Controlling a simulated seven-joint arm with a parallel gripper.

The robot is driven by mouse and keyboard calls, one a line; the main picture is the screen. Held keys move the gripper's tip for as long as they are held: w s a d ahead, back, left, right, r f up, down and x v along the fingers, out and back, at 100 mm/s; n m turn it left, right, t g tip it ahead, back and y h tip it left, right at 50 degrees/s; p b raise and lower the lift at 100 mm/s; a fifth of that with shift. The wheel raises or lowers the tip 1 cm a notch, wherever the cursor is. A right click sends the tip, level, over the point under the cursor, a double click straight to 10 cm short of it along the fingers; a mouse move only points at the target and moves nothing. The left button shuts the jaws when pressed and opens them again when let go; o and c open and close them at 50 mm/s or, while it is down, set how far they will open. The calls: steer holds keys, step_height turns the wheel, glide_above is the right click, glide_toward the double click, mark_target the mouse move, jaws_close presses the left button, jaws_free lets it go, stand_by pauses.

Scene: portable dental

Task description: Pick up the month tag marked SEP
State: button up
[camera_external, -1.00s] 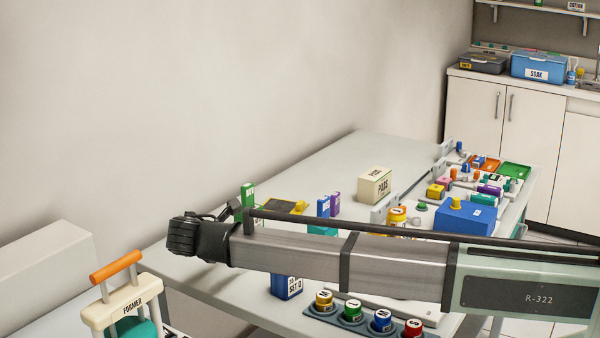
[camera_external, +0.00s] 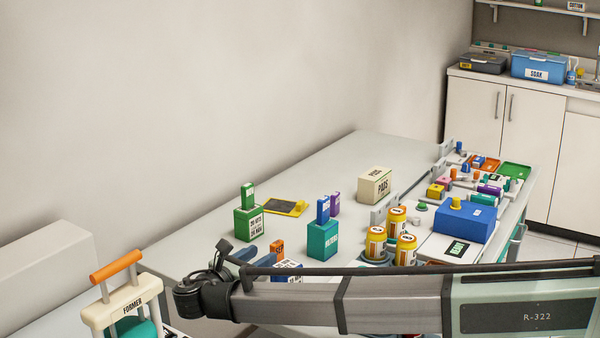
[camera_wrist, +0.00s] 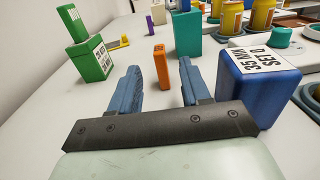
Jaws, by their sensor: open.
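Several small upright tag-like blocks stand on the table, but I cannot read SEP on any of them. An orange one (camera_external: 277,247) stands on the table near my gripper. It also shows in the wrist view (camera_wrist: 161,66), just beyond and between my fingertips. A green one (camera_external: 248,196) sits on a green box (camera_external: 249,224). A blue one (camera_external: 323,209) sits on a teal box (camera_external: 322,240), with a purple one (camera_external: 335,203) beside it. My gripper (camera_wrist: 159,72) is open and empty, with its blue fingers pointing at the orange block.
The green box (camera_wrist: 90,62) is to the left. Yellow jars (camera_external: 376,243) and a cream PADS box (camera_external: 374,184) stand farther off. Bare table lies around the orange block.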

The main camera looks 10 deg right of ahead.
mark_target(279, 247)
steer(key=shift+f+x, duration=0.15)
steer(key=shift+x, duration=1.75)
steer(key=shift+f+x, duration=0.15)
steer(key=shift+x, duration=1.7)
steer(key=shift+c, duration=0.5)
jaws_close()
